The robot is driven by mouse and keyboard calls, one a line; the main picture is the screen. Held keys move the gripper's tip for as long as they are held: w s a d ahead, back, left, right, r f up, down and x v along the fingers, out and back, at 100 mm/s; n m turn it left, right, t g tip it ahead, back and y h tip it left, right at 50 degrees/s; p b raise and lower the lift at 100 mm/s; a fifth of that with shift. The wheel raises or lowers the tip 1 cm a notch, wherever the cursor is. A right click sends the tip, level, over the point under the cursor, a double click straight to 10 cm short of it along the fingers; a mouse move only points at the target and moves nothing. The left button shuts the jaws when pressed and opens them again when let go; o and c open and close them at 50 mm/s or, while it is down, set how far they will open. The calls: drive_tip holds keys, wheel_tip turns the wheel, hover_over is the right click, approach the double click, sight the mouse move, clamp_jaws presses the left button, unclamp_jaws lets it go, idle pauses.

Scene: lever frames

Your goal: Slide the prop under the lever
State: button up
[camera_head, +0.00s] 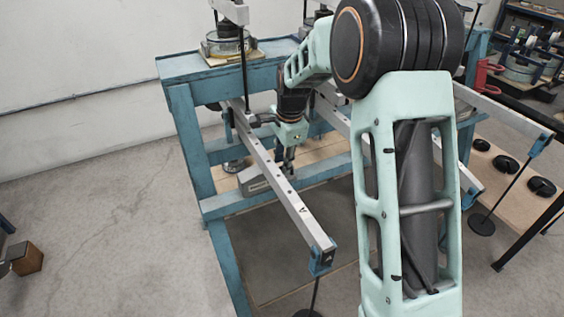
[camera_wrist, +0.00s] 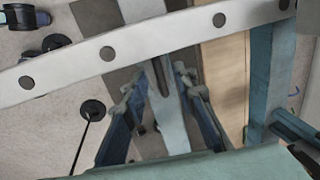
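The lever marked A (camera_head: 285,190) is a long grey metal bar with holes, running from the blue frame toward the front. It crosses the top of the wrist view as a pale bar with dark holes (camera_wrist: 150,40). My gripper (camera_head: 287,163) points down beside the bar, partly hidden by it and my arm. In the wrist view its two fingers (camera_wrist: 160,85) are apart. A grey block with a label (camera_head: 254,180) sits under the lever on the frame's low part.
The blue frame (camera_head: 185,66) carries other levers (camera_head: 505,115) at right. A wooden board (camera_head: 520,190) with black discs lies at right. Round weights (camera_head: 228,42) stand on the frame's top. The floor at left (camera_head: 100,220) is mostly clear.

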wheel_tip(320, 180, up, 11)
drive_tip(key=s, duration=0.2)
drive_tip(key=shift+d+r, duration=0.2)
drive_tip(key=shift+d, duration=0.25)
drive_tip(key=shift+a, duration=0.1)
